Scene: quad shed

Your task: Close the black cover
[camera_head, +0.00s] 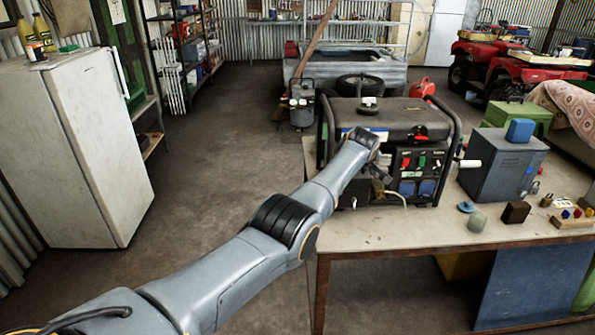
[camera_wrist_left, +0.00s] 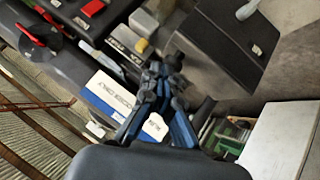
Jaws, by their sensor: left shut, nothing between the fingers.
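A black generator (camera_head: 405,122) with a tubular frame stands on the workbench. Its front panel (camera_head: 418,165) has a red switch, a green one and blue sockets. I cannot tell for certain which part is the black cover; a flat dark flap-like plate (camera_wrist_left: 228,50) shows right of the fingers in the left wrist view. My left gripper (camera_head: 380,182) is at the left front of the generator, partly hidden by my arm. In the left wrist view its fingers (camera_wrist_left: 163,72) are shut and empty, close to the panel; contact cannot be made out. My right gripper is out of view.
The workbench (camera_head: 400,232) is bare at its front left. A grey metal box (camera_head: 502,165) stands right of the generator, with small items in front of it. A white fridge (camera_head: 75,150) stands at left, with open floor between.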

